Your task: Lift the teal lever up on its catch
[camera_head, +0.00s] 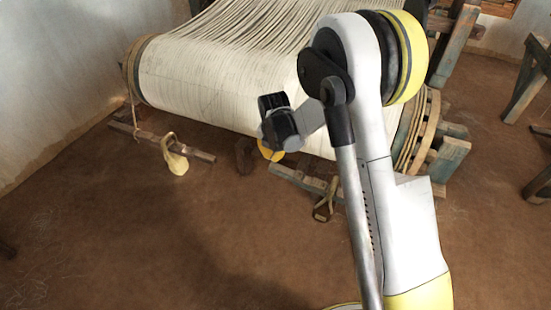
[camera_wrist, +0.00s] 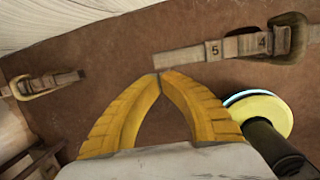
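I cannot clearly make out the teal lever or its catch in either view. Worn teal-painted wooden parts (camera_head: 449,158) of the loom frame show at the right end of the cloth roll in the head view, partly behind my arm. My gripper (camera_wrist: 158,75) shows in the wrist view with two yellow ribbed fingers whose tips meet. Nothing is seen held between them. The tips overlap the near end of a wooden bar (camera_wrist: 195,60), and contact cannot be told. In the head view my gripper is mostly hidden by my wrist.
The wide roll of pale warp threads (camera_head: 220,85) fills the upper head view. A low wooden bar with a yellowish loop (camera_head: 175,158) lies at left. A buckled strap (camera_head: 325,205) hangs at the right bar. Brown floor (camera_head: 110,235) in front is clear.

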